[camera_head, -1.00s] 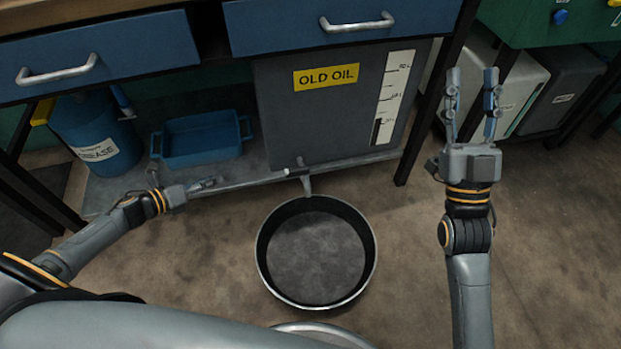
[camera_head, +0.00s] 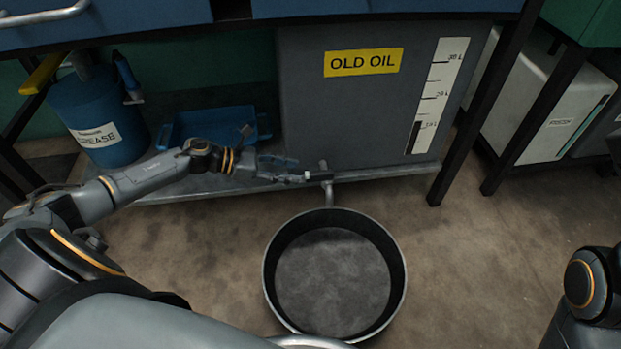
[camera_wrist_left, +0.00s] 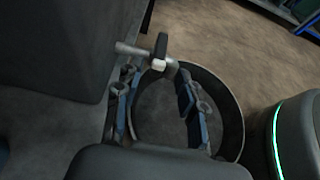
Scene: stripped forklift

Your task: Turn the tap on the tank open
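The grey tank (camera_head: 360,110) with a yellow OLD OIL label stands on the low shelf. Its tap (camera_head: 328,190) sticks out at the tank's lower front edge, above a round black pan (camera_head: 335,285) on the floor. My left gripper (camera_head: 298,172) is just left of the tap, pointing at it. In the left wrist view my gripper (camera_wrist_left: 156,78) is open, its two fingers apart with nothing between them. The tap's dark handle (camera_wrist_left: 161,45) with a pale end lies just beyond the fingertips. I cannot tell whether they touch. My right gripper is out of view.
A blue grease can (camera_head: 100,120) and a blue tray (camera_head: 210,127) stand on the shelf (camera_head: 170,192) left of the tank, near my left arm. A black table leg (camera_head: 470,125) stands to the right. The floor right of the pan is clear.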

